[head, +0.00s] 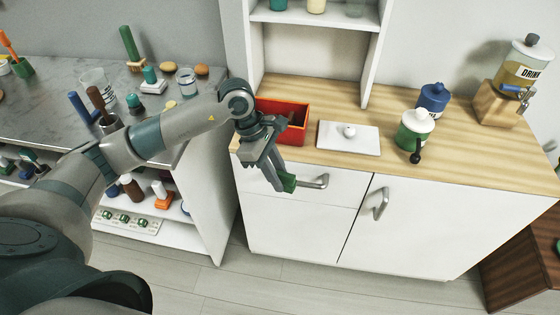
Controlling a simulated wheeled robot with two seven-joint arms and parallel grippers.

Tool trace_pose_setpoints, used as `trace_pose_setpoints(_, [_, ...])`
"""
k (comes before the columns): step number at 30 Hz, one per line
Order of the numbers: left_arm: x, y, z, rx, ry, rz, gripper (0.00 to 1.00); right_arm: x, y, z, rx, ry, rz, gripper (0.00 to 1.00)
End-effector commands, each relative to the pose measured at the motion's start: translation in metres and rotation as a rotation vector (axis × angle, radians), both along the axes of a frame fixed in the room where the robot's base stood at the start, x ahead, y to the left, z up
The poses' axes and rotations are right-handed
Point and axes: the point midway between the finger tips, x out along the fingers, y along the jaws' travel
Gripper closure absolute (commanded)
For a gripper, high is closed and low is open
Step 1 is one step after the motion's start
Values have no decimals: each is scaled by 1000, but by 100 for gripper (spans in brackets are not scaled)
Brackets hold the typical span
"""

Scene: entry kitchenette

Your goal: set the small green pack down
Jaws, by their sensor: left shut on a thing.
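The small green pack (288,183) is held at the tips of my left gripper (280,180). The left gripper is shut on it and hangs in front of the white cabinet's drawer, below the wooden counter (465,167). The pack shows beside the left end of the drawer handle (313,182). Whether it touches the handle, I cannot tell. The fingers hide part of the pack. My right gripper is not in view.
On the counter are a red bin (297,108), a white board with a knob (348,137), a green-and-white jar (414,131), a blue jar (433,99) and a drink dispenser (525,65). The counter's front right is clear. A cluttered grey worktop (50,82) stands left.

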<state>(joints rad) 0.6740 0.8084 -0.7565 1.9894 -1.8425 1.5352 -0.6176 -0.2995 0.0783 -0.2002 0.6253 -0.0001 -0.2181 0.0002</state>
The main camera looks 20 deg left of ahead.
Motion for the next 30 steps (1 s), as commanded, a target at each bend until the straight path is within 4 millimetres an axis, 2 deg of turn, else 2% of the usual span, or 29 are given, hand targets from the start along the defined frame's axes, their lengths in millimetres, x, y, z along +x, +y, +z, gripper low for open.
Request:
trace_pose_setpoints(12, [-52,-11,-30,0,1,-835,100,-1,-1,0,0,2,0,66])
trace_pose_setpoints(21, [-92,-12,-47,1,-1,-1433,100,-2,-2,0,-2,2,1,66])
trace_pose_setpoints(25, [-101,-11,-50,0,-1,-1574,100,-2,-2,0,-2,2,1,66])
trace_pose_setpoints(30, [-104,-10,-52,-1,-2,-1638,100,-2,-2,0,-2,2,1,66])
